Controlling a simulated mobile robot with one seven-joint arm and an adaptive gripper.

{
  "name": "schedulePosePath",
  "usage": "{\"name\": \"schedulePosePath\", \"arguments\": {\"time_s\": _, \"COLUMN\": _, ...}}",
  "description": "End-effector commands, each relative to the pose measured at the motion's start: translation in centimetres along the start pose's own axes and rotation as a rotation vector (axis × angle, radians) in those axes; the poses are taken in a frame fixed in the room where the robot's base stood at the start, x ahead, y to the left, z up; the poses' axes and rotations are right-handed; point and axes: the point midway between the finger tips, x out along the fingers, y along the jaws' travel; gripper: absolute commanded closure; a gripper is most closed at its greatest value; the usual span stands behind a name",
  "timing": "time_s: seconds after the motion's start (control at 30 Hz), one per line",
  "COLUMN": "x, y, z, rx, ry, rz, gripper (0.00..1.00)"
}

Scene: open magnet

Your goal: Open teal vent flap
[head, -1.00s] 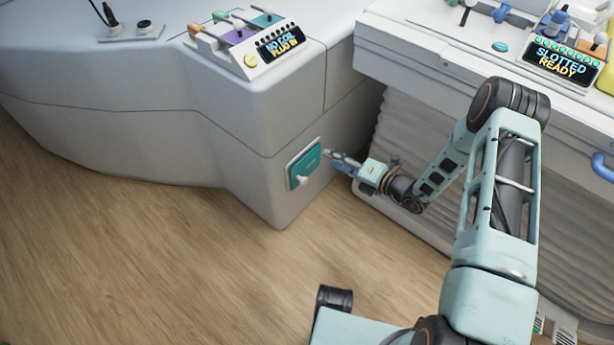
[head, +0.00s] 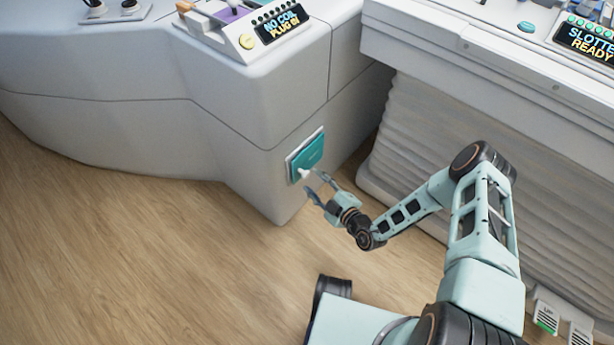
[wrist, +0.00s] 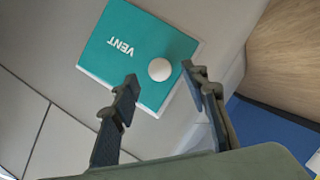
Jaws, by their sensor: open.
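The teal vent flap (head: 308,155) sits in a pale frame low on the white housing's side face. It looks closed. Its white knob (head: 304,173) sticks out near the lower edge. In the wrist view the flap (wrist: 128,50) reads "VENT", and the round white knob (wrist: 160,69) shows ahead of and between my fingertips. My gripper (head: 315,186) is open and empty, just in front of the knob. In the wrist view the open fingers (wrist: 160,82) lie on either side of the knob's line. I cannot tell whether a finger touches it.
The white housing (head: 220,110) carries a "NO COIL PLUG IN" panel (head: 278,26) on top. A white table with a pleated grey skirt (head: 420,140) stands to the right. Wood floor (head: 130,250) is clear in front. A blue surface (wrist: 265,135) shows at lower right in the wrist view.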

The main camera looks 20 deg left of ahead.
Motion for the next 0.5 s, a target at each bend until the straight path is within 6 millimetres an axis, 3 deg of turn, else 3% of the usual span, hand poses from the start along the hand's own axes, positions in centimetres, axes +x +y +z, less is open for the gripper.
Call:
{"name": "schedulePosePath", "arguments": {"time_s": 0.2, "x": 3.7, "y": -0.1, "z": 0.1, "rx": -0.004, "ry": 0.002, "rz": -0.001, "gripper": 0.59}}
{"name": "schedulePosePath", "arguments": {"time_s": 0.5, "x": 5.2, "y": 0.0, "z": 0.0, "rx": -0.001, "ry": 0.0, "rz": 0.0, "gripper": 0.59}}
